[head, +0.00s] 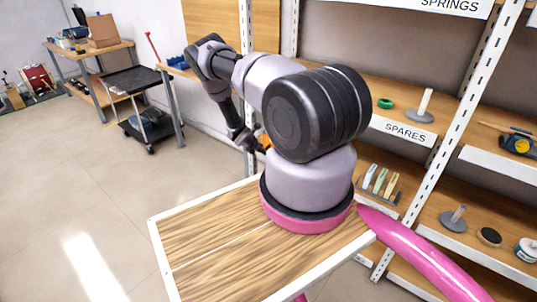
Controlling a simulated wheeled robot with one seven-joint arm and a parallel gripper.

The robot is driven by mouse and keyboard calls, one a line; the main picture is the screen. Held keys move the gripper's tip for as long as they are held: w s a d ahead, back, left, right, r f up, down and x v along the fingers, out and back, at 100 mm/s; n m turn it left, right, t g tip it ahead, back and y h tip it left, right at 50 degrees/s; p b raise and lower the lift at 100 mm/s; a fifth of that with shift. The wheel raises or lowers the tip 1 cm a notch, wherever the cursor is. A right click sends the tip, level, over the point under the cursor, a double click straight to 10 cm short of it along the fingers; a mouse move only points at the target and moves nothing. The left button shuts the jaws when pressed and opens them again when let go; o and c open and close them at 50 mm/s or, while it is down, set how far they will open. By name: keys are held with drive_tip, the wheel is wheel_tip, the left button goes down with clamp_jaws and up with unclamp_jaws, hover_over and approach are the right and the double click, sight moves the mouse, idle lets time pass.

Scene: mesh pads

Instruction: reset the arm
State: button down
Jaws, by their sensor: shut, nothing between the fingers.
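My arm rises from the wood-topped platform with a white edge (215,235). It bends up and away from me, then its end hangs down at the left, in front of the shelving. My gripper (247,140) is small and dark in the head view, shut and with nothing in it. It is partly hidden behind my arm's large dark joint. A small orange patch (264,142) shows just beside it; I cannot tell what it belongs to.
Shelving with a SPARES label (405,131) stands close behind and right of my arm. It bears a green ring (385,103), a grey peg stand (424,106) and a tape measure (516,144). A black cart (135,82) and a workbench (88,55) stand back left.

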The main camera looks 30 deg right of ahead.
drive_tip(key=s+a+r+m, duration=0.1)
drive_tip(key=a+r+m, duration=0.3)
drive_tip(key=r, duration=1.1)
drive_tip(key=s+a+r+m+y, duration=0.1)
drive_tip(key=a+r+m, duration=0.35)
drive_tip(key=r, duration=1.05)
drive_tip(key=s+a+r+m, duration=0.15)
drive_tip(key=r+m, duration=0.45)
drive_tip(key=r, duration=0.9)
drive_tip(key=s+a+r+m+t+y, duration=0.1)
drive_tip(key=s+a+r+m+y, duration=0.15)
drive_tip(key=s+r, duration=0.4)
drive_tip(key=s+a+r+m+y, duration=0.1)
drive_tip(key=s+a+r+m, duration=0.35)
drive_tip(key=r, duration=0.35)
drive_tip(key=s+a+r+m+t+y, duration=0.1)
drive_tip(key=s+a+r, duration=0.3)
drive_tip(key=s, duration=0.5)
drive_tip(key=s+a+r+m+t+y, duration=0.2)
drive_tip(key=s+a+r+m+y, duration=0.1)
drive_tip(key=s+a, duration=0.4)
wheel_tip(320, 180, up, 2)
drive_tip(key=s+y, duration=0.1)
drive_tip(key=s, duration=0.2)
drive_tip(key=shift+a+t, duration=0.25)
drive_tip(key=shift+t, duration=0.05)
drive_tip(key=shift+m, duration=0.25)
